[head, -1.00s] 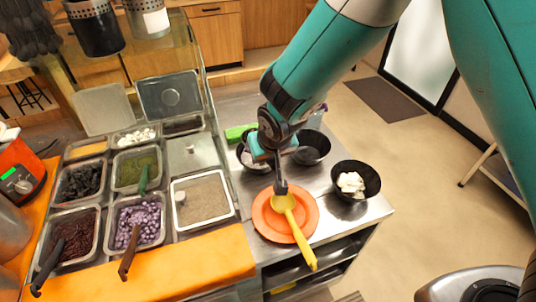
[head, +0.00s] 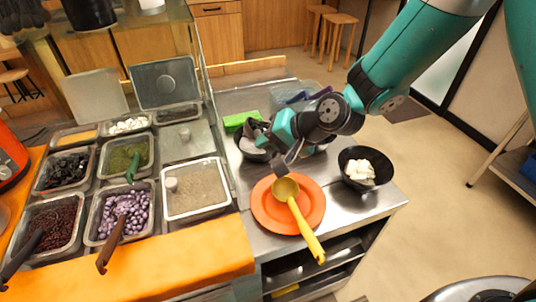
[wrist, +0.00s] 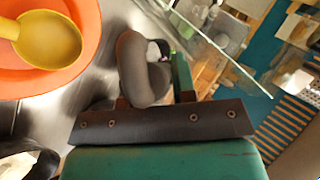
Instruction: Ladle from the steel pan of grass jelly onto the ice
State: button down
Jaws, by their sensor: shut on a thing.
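The yellow ladle (head: 304,226) lies on the orange plate (head: 262,215), bowl towards the back and handle over the front rim. In the wrist view its bowl (wrist: 52,38) is at the top left, apart from my fingers. My gripper (head: 281,166) is just behind the ladle's bowl. It is shut on a grey thing (wrist: 138,78) that I cannot clearly make out. The steel pan of grass jelly (head: 68,171), with black pieces, stands at the left. A dark bowl (head: 249,152) with greyish-white contents, possibly the ice, is partly hidden behind my gripper.
A black bowl with white pieces (head: 365,169) stands right of the plate. Other pans hold purple pieces (head: 125,210), red beans (head: 55,228) and green topping (head: 118,159); several handles stick out. A green block (head: 240,120) lies behind the dark bowl.

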jog(key=m+y+b, duration=0.1)
jog(key=b, duration=0.2)
jog(key=f+m+t+y+b, duration=0.1)
jog(key=b, duration=0.3)
jog(key=m+t+y+b, duration=0.1)
jog(key=m+y+b, duration=0.1)
jog(key=b, duration=0.1)
jog(key=shift+d+f, duration=0.2)
jog(key=m+t+y+b, duration=0.1)
jog(key=b, duration=0.3)
jog(key=m+t+y+b, duration=0.1)
jog(key=m+t+b, duration=0.1)
jog(key=b, duration=0.2)
jog(key=shift+d+y+b, duration=0.2)
jog(key=shift+y+b, duration=0.1)
jog(key=shift+b, duration=0.1)
jog(key=shift+r+m+t+b, duration=0.15)
jog(key=shift+m+t+b, duration=0.45)
jog(key=shift+m+b, duration=0.35)
jog(key=shift+d+r+y, duration=0.1)
jog(key=shift+y, duration=0.2)
